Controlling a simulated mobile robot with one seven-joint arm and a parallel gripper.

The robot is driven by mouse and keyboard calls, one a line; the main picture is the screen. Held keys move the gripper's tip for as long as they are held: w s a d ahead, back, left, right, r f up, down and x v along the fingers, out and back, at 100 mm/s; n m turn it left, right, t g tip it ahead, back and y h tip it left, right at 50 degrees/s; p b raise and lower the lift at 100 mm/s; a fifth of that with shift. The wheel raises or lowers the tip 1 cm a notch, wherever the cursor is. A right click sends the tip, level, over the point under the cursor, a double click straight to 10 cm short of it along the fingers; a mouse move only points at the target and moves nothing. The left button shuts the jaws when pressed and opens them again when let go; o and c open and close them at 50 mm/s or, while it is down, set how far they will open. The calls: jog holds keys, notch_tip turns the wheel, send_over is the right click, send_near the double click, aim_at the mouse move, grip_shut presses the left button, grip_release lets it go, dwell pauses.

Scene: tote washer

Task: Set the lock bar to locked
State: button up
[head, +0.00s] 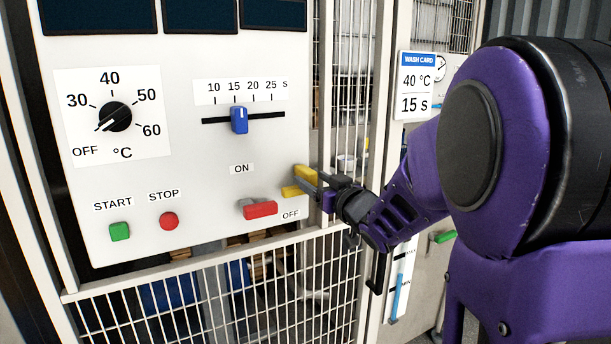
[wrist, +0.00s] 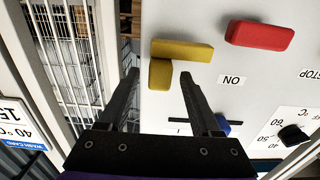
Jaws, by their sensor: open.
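A yellow bar (head: 304,174), likely the lock bar, sits at the lower right edge of the white panel. No label on it can be read. In the wrist view the yellow bar (wrist: 185,50) has a long arm and a short block forming an L. My gripper (head: 316,188) is open at the yellow bar, partly covering it in the head view. In the wrist view the fingertips of my gripper (wrist: 158,77) straddle the short block, with gaps showing on both sides. I cannot tell whether a finger touches it.
A red switch (head: 260,210) lies just left of the yellow bar, between the ON and OFF labels. The panel has a temperature dial (head: 115,116), a blue slider (head: 239,120), and green (head: 120,231) and red (head: 169,221) buttons. White mesh (head: 230,290) runs below the panel.

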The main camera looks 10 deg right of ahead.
jog(key=shift+w+a, duration=0.1)
jog(key=shift+w, duration=0.2)
grip_shut()
dwell(0.4)
jog(key=shift+r, duration=0.1)
dwell(1.0)
